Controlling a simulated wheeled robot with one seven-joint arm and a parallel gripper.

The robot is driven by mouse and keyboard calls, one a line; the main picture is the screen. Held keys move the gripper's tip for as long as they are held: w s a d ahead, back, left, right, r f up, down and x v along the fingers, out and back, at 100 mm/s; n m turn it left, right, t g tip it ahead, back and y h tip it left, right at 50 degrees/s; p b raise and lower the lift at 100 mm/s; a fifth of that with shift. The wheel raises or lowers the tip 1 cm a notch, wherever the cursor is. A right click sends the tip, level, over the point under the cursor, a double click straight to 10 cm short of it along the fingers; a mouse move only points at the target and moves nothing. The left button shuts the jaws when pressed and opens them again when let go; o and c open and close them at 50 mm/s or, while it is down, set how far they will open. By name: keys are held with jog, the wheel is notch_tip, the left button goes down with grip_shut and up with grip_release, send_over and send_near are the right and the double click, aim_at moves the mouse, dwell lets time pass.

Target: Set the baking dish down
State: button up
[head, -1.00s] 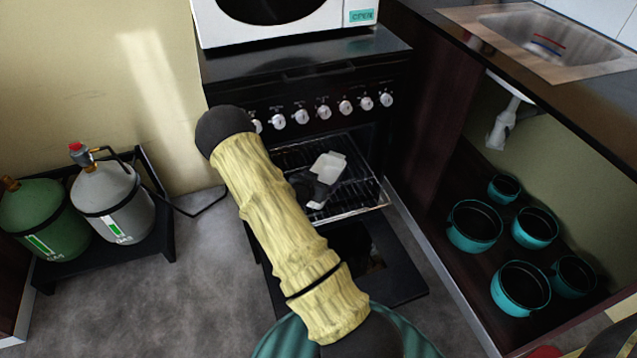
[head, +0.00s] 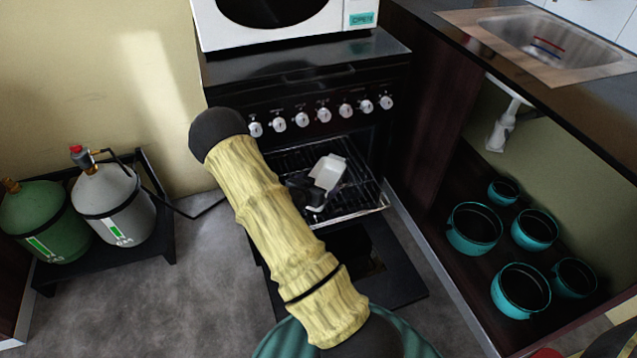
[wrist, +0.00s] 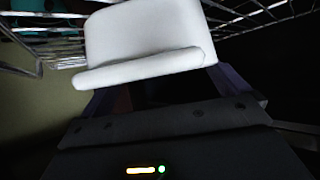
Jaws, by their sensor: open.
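The white baking dish (head: 329,170) is at the oven's wire rack in the head view, and it looks tilted. In the wrist view the dish (wrist: 150,40) fills the upper middle, its near rim just beyond my fingers. My gripper (head: 312,190) is at the dish's near left side, partly hidden by my arm. In the wrist view my gripper (wrist: 165,92) is open, its fingers spread on either side below the dish's rim. I cannot tell whether they touch the dish.
The rack (head: 357,201) sticks out of the open oven (head: 300,95), above its lowered door (head: 395,270). A microwave (head: 290,25) stands on top. Gas cylinders (head: 115,205) are at left. Several teal pots (head: 474,230) sit in the open cupboard at right.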

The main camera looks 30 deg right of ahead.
jog(key=p+v, duration=0.2)
jog(key=v, duration=0.8)
jog(key=s+a+r+n+y, duration=0.1)
jog(key=a+r+n+y, duration=0.25)
jog(key=a, duration=0.25)
jog(key=s+a+r+n+y, duration=0.1)
jog(key=a+r+n+y, duration=0.1)
jog(key=a+r+y, duration=0.4)
jog(key=s+a+r+n+g, duration=0.1)
jog(key=s+a+r+n, duration=0.1)
jog(key=s, duration=0.4)
jog(key=s+a+r+n+g+y, duration=0.1)
jog(key=s+a+r+n+g, duration=0.1)
jog(key=s+r+n, duration=0.2)
jog(key=s+r, duration=0.1)
jog(key=s, duration=0.2)
jog(key=shift+a+r+n, duration=0.2)
jog(key=shift+r+n, duration=0.1)
jog(key=shift+n, duration=0.05)
